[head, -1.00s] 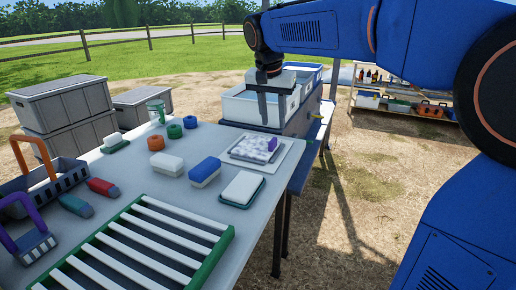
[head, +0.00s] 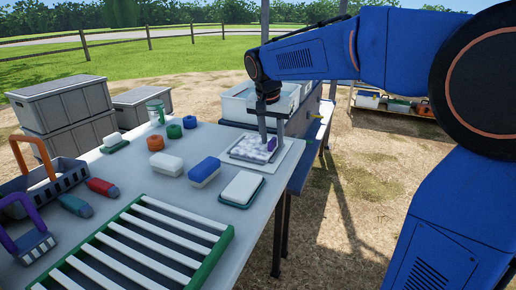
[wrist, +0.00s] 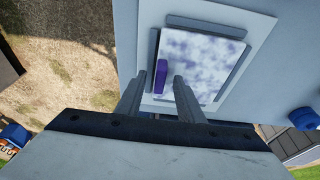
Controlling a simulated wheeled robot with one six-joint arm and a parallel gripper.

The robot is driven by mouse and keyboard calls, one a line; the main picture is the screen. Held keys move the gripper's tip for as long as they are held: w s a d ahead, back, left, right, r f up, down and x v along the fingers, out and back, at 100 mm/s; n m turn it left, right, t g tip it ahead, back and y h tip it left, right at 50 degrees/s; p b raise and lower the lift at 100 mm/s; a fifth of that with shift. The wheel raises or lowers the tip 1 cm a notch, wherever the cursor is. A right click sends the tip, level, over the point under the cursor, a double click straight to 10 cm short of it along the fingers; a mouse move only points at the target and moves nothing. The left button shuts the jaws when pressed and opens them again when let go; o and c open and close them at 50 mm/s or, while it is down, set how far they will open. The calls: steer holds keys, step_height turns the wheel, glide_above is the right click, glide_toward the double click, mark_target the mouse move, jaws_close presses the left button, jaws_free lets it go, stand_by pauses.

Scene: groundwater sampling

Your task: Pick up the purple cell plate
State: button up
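The small purple cell plate (head: 272,144) stands at the right end of a mottled white-and-purple panel (head: 247,148) on the table. In the wrist view the purple cell plate (wrist: 161,76) is upright near the left edge of the mottled panel (wrist: 203,62). My gripper (head: 271,136) points down over the plate's end of the panel. Its two fingers are apart, and in the wrist view my gripper (wrist: 158,82) has the purple plate showing between the fingertips. I cannot tell whether either finger touches it.
A pale board (head: 288,156) lies under the panel. A blue-and-white block (head: 204,172) and a white pad on a dark tray (head: 241,188) lie nearby. An open white bin (head: 236,103) stands behind. A slatted rack (head: 150,245) fills the front of the table.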

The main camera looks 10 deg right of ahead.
jaws_close()
step_height(320, 180, up, 22)
stand_by(1.3)
steer(key=shift+s, duration=0.15)
